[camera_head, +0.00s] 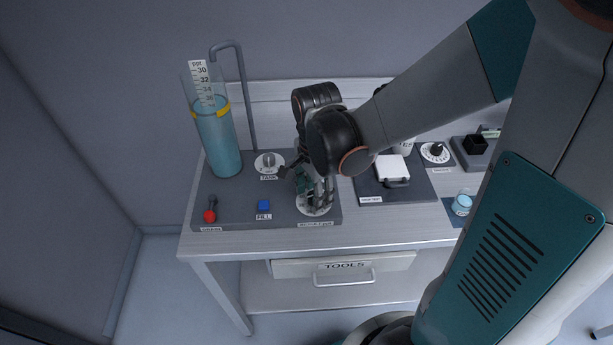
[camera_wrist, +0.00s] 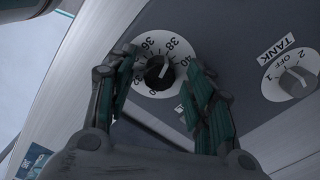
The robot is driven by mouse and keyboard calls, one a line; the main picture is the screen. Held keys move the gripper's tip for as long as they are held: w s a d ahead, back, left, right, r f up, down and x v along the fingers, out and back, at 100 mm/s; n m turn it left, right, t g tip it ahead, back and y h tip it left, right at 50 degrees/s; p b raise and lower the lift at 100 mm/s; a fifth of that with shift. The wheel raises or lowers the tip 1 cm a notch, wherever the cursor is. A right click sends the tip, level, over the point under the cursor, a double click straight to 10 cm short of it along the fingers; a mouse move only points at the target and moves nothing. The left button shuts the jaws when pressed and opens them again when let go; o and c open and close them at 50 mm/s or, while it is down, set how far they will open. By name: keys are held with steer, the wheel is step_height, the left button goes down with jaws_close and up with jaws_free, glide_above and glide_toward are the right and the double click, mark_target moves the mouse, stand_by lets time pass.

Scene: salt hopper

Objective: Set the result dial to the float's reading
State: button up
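The result dial (camera_wrist: 158,70) has a black knob on a white face marked with numbers in the 30s and 40, in the wrist view. In the head view its white face (camera_head: 314,207) shows below my gripper, partly covered. My gripper (camera_wrist: 160,92) has its two fingers apart, one on each side of the knob, with no clear contact visible.
The tank selector (camera_head: 269,163) stands behind the dial; it also shows in the wrist view (camera_wrist: 298,82). A blue fill button (camera_head: 264,206) and a red-knobbed lever (camera_head: 210,214) sit to the left. A white-lidded box (camera_head: 392,168) is to the right.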

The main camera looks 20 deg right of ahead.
step_height(320, 180, up, 12)
stand_by(0.8)
steer(key=shift+s, duration=0.1)
steer(key=s+r+n+t, duration=0.3)
steer(key=s+n+t, duration=0.3)
steer(key=n, duration=0.9)
steer(key=shift+s+n+t, duration=0.35)
steer(key=shift+n+t, duration=0.05)
steer(key=shift+t, duration=0.2)
